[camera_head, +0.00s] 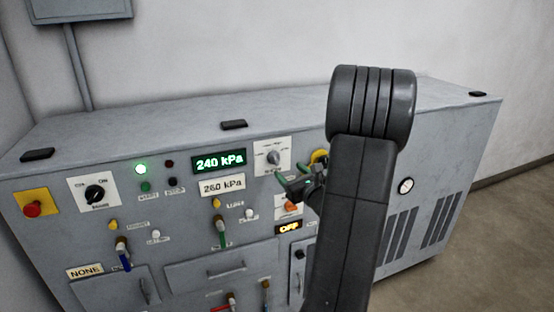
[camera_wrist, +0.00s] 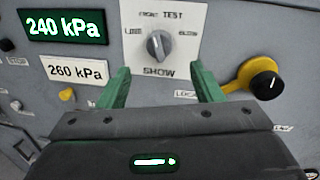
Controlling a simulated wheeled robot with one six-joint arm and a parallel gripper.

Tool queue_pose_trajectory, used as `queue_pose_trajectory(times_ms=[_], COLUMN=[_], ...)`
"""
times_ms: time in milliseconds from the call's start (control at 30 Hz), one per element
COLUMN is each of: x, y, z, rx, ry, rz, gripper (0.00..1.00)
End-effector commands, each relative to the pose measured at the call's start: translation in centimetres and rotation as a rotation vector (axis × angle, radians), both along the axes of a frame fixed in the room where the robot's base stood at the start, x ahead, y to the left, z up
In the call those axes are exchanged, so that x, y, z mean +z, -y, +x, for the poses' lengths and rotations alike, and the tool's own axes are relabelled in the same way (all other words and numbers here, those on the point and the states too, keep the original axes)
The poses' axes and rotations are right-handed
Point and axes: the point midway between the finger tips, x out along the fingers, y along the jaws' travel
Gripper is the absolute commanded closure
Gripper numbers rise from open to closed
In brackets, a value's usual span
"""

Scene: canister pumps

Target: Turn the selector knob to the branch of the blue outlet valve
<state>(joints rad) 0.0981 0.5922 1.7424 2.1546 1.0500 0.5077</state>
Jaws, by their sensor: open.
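A grey knob (camera_wrist: 158,46) sits on a white plate marked SHOW, with several small labels around its upper side. In the head view my gripper (camera_head: 303,182) is just below and right of the knob.
A black knob on a yellow ring (camera_wrist: 262,78) is close to the right finger. Displays read 240 kPa (camera_wrist: 67,25) and 260 kPa (camera_wrist: 76,71). A green-handled valve (camera_head: 221,238) and a black ON knob (camera_head: 95,193) are further left. My arm hides part of the panel.

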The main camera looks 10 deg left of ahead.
Motion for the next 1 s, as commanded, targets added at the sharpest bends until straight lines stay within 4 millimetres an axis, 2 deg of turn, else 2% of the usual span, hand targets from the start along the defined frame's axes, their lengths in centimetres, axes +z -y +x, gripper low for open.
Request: queue_pose_trajectory(times_ms=[33,200,400,833,867,1000], x=[0.2,0.2,0.1,0.0,0.0,0.0], y=[-0.9,-3.2,-5.0,-5.6,-5.6,-5.6], z=[0.9,3.5,5.6,6.4,6.4,6.4], rx=[0.005,0.003,0.002,0.001,0.001,0.001], ry=[-0.001,-0.002,-0.001,0.0,0.0,0.0], rz=[0.0,-0.002,-0.002,-0.002,-0.002,-0.002], gripper=[0.4,0.4,0.4,0.4,0.44,0.72])
